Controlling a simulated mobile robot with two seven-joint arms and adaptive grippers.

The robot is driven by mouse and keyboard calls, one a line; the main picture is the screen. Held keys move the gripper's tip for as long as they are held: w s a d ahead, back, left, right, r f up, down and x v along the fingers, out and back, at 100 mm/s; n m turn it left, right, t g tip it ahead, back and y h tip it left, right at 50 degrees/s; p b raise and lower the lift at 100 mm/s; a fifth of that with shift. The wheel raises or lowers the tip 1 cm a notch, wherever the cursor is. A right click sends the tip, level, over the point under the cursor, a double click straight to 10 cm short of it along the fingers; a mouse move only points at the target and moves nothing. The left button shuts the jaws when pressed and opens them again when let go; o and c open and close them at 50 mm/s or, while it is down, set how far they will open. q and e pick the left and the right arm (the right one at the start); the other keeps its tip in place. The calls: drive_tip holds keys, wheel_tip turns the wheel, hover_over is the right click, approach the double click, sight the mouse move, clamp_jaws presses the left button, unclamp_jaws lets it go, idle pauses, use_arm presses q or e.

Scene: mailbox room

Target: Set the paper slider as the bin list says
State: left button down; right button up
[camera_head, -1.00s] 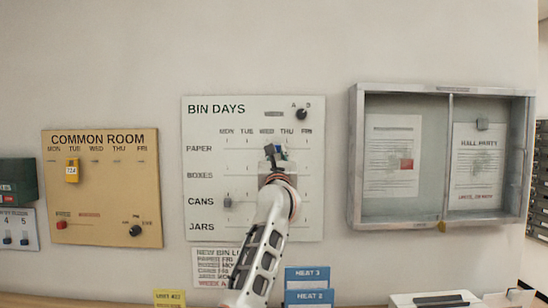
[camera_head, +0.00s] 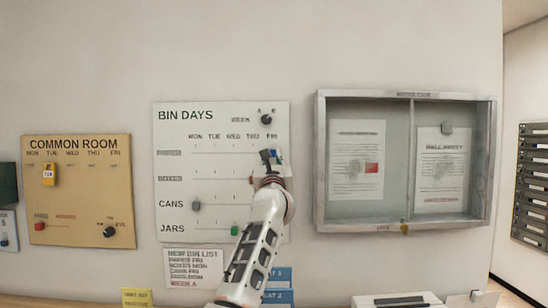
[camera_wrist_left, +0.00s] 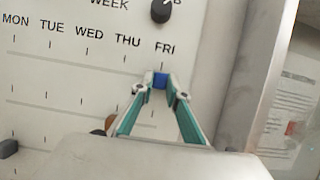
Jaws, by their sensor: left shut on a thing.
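The BIN DAYS board (camera_head: 175,135) hangs on the wall in the middle of the head view. My left gripper (camera_head: 268,158) is at its top row, PAPER, under the FRI label. In the left wrist view, the fingertips (camera_wrist_left: 160,84) are shut on the blue paper slider (camera_wrist_left: 160,79), just below FRI. The bin list (camera_head: 194,268) is posted under the board; its small print seems to read paper FRI, boxes MON, cans FRI, jars MON, week A. My right gripper is not in view.
A grey slider (camera_head: 196,203) is on CANS under MON, a green one (camera_head: 234,230) on JARS near WED. A brown slider (camera_wrist_left: 111,122) is partly hidden by my gripper. A black week knob (camera_head: 266,119) is above FRI. A glass notice case (camera_head: 320,160) stands close on the right.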

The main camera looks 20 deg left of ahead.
use_arm(q)
drive_tip(key=shift+d, duration=0.15)
idle(0.3)
drive_tip(key=c, duration=2.1)
unclamp_jaws()
drive_tip(key=shift+o, duration=0.7)
drive_tip(key=shift+w+d, duration=0.1)
drive_tip(key=shift+d, duration=0.05)
drive_tip(key=v, duration=1.2)
